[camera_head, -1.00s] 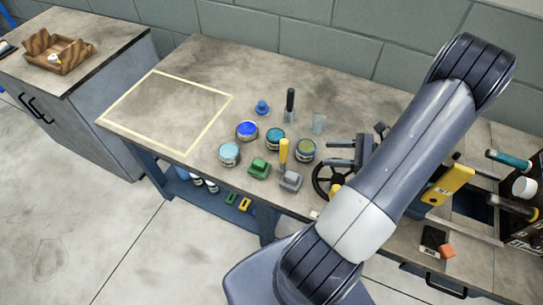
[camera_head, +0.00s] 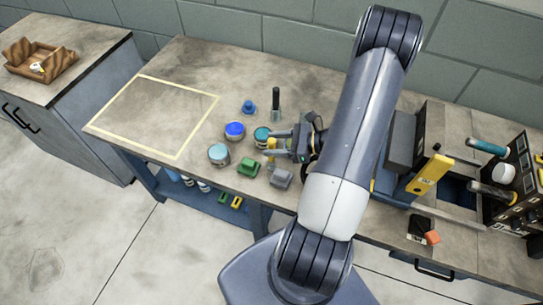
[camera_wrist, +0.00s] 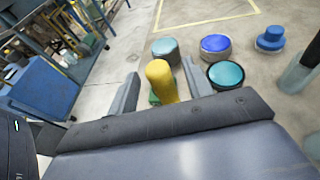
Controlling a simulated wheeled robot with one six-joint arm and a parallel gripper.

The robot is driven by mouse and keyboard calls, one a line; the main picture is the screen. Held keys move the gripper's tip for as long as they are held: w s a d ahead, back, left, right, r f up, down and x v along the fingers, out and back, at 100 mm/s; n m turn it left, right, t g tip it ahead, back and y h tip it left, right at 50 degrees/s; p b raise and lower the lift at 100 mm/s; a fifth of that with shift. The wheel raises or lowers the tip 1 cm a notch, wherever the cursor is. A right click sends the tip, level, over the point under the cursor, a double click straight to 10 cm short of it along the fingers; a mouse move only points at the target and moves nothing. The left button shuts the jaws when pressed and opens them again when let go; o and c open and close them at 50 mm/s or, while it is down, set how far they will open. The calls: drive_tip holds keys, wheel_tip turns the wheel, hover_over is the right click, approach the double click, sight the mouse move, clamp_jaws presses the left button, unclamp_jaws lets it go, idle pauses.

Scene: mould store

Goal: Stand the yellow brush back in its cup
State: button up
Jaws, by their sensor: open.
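The yellow brush (camera_head: 271,146) shows only in part in the head view, behind my gripper's fingers. In the wrist view its thick, rounded yellow handle (camera_wrist: 161,82) points up towards the camera. My gripper (camera_head: 268,147) is open, with one finger on each side of the handle and visible gaps between. What the brush's lower end rests on is hidden. A clear cup (camera_wrist: 296,76) with a dark-handled brush (camera_head: 276,99) in it stands at the back. Another clear, glassy shape (camera_wrist: 313,146) is cut off at the right edge of the wrist view, perhaps the empty cup.
Close by stand a light-blue tin (camera_head: 219,154), a blue tin (camera_head: 234,131), a teal tin (camera_head: 261,134), a green block (camera_head: 249,167) and a grey block (camera_head: 281,178). A blue knobbed piece (camera_head: 248,107) is behind. The taped rectangle (camera_head: 150,115) at left is bare.

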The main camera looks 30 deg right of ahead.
drive_tip(key=shift+w+a+f, duration=0.15)
drive_tip(key=shift+w+a, duration=0.2)
drive_tip(key=shift+a, duration=0.1)
drive_tip(key=shift+c, duration=0.2)
clamp_jaws()
